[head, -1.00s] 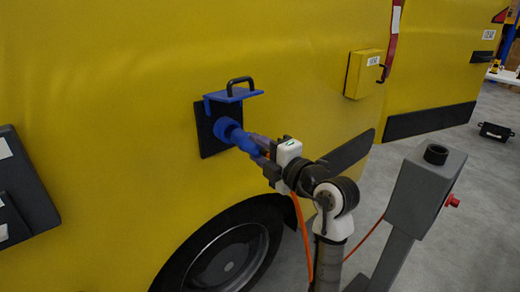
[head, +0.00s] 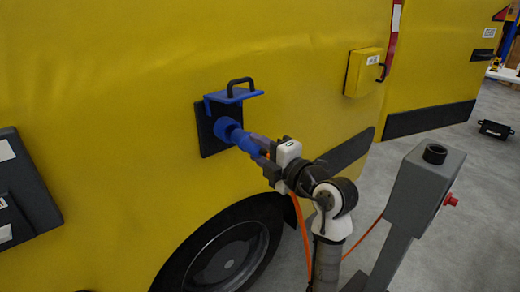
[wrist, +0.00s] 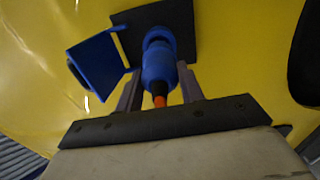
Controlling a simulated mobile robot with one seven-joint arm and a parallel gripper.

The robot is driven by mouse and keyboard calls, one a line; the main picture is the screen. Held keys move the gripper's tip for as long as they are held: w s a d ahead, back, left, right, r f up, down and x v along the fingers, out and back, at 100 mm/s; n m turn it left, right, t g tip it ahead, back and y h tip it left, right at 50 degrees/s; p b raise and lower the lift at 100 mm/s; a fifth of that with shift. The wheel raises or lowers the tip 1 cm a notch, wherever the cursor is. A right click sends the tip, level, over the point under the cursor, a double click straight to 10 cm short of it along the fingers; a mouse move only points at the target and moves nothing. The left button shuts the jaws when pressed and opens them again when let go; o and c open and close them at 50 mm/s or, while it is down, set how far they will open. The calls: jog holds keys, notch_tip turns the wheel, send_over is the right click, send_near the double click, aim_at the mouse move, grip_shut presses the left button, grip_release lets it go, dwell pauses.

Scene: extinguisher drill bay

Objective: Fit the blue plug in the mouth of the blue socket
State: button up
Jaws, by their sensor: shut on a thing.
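The blue socket (head: 225,128) sits on a black plate on the yellow vehicle side. Its blue flap with a black handle (head: 240,90) stands open above it. My gripper (head: 260,147) is shut on the blue plug (head: 245,141), whose front end is at the socket mouth, in line with it. In the wrist view the plug (wrist: 158,66) lies between my gripper's two fingers (wrist: 159,76), with the socket (wrist: 158,38) right ahead. The plug's front hides the mouth, so I cannot tell how deep it sits. An orange cable (head: 300,232) hangs from the plug.
A grey post (head: 425,190) with a black round holder and a red button stands right of my arm. A yellow box (head: 364,72) is on the vehicle to the right. The wheel (head: 225,258) is below. Grey floor is open at the right.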

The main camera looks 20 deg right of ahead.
aim_at(246, 141)
jog(key=shift+p+x, duration=1.5)
jog(key=shift+x, duration=1.15)
dwell(0.4)
jog(key=o, duration=1.2)
jog(key=shift+c, duration=0.2)
